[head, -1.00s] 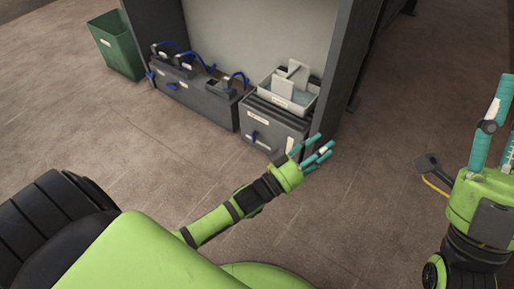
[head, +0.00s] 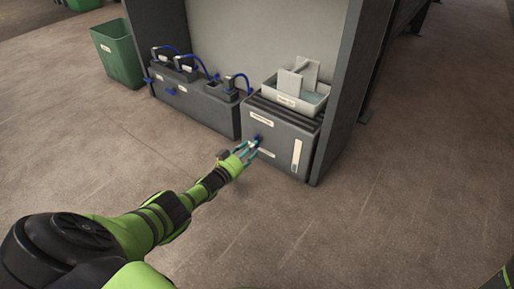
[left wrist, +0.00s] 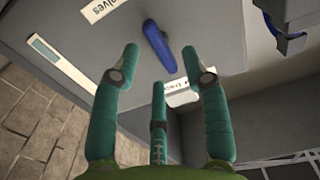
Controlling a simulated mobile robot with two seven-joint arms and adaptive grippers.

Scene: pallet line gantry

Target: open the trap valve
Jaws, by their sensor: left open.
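The trap valve is a blue lever (head: 257,139) on the front of a grey box (head: 283,136). In the left wrist view the blue lever (left wrist: 159,47) lies slanted between my outer fingertips, with a partly hidden label (left wrist: 178,92) beside it. My left gripper (head: 251,150) is open in front of the box, its teal fingers pointing at the lever. In the left wrist view my left gripper (left wrist: 159,62) has its fingers spread and nothing held. I cannot tell whether a finger touches the lever. My right gripper is out of view.
A pale tray (head: 296,97) with upright plates sits on the box. A longer grey unit (head: 195,105) with blue hoses stands to its left. A dark upright post (head: 337,95) is close on the right. A green bin (head: 117,55) stands far left. The floor in front is clear.

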